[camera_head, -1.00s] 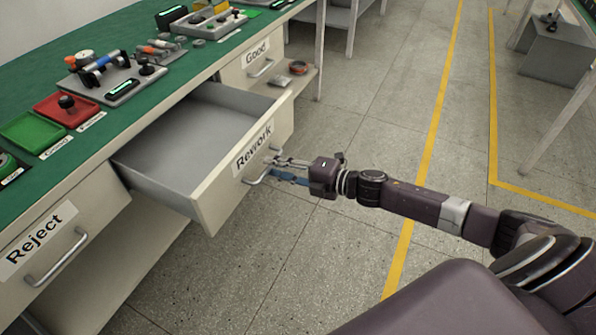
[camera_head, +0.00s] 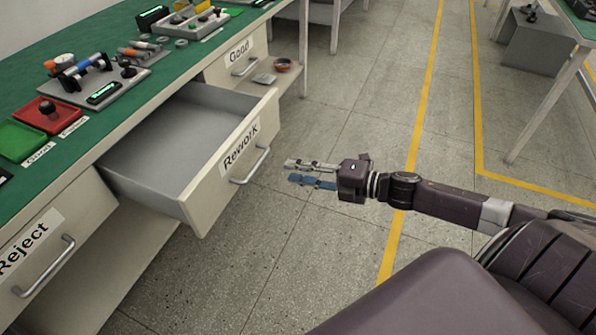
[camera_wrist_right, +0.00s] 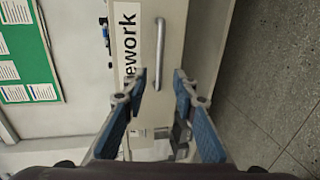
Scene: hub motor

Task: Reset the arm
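My right gripper (camera_head: 300,173) reaches in from the right in the head view and points at the Rework drawer. It is empty and stands a short way to the right of the drawer handle (camera_head: 251,166), not touching it. In the right wrist view the two blue-padded fingers (camera_wrist_right: 159,90) are apart with nothing between them, and the handle (camera_wrist_right: 160,52) lies beyond their tips. The Rework drawer (camera_head: 215,183) is pulled out and its grey inside looks empty. My left gripper is not in view.
The green-topped workbench (camera_head: 60,131) carries a red tray (camera_head: 45,120), a green tray (camera_head: 18,143) and parts on a grey fixture. The Reject drawer (camera_head: 35,250) and Good drawer (camera_head: 235,62) are shut. Open floor (camera_head: 350,110) lies to the right of the bench.

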